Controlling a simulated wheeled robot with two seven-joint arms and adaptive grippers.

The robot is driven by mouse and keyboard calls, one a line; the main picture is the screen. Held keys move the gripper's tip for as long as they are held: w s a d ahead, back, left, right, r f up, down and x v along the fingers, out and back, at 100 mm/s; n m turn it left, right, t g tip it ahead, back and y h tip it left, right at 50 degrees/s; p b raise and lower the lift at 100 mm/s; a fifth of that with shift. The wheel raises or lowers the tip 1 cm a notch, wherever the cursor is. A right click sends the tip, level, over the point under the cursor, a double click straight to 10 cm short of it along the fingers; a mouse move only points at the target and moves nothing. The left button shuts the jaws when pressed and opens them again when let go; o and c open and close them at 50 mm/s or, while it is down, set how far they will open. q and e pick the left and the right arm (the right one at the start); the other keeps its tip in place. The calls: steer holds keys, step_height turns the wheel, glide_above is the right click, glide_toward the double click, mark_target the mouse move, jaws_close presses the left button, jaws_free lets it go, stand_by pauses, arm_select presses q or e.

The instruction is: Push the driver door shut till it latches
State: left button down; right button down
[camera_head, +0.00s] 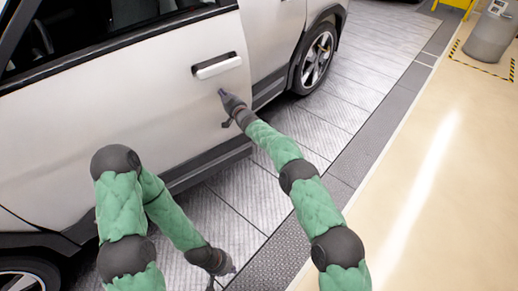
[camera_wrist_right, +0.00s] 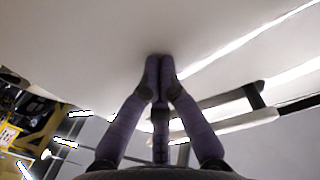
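The driver door (camera_head: 120,110) is the white front door of the car, with a dark trim along its bottom. Its rear edge stands out from the car body, so it is ajar. Its handle (camera_head: 217,66) is near that edge. My right gripper (camera_head: 222,93) is just below the handle, its tips at the door's surface. In the right wrist view its fingers (camera_wrist_right: 160,68) are together with nothing between them, at the white panel; contact is hard to tell. My left gripper (camera_head: 222,272) hangs low over the floor, away from the door; its fingers are unclear.
The rear door (camera_head: 270,38) and rear wheel (camera_head: 316,58) are beyond the driver door. A front wheel (camera_head: 25,278) shows at lower left. A grey bin (camera_head: 490,40) stands at the far right. The beige floor (camera_head: 440,190) at right is clear.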

steer(key=shift+x, duration=1.35)
steer(key=shift+w+a+r, duration=0.1)
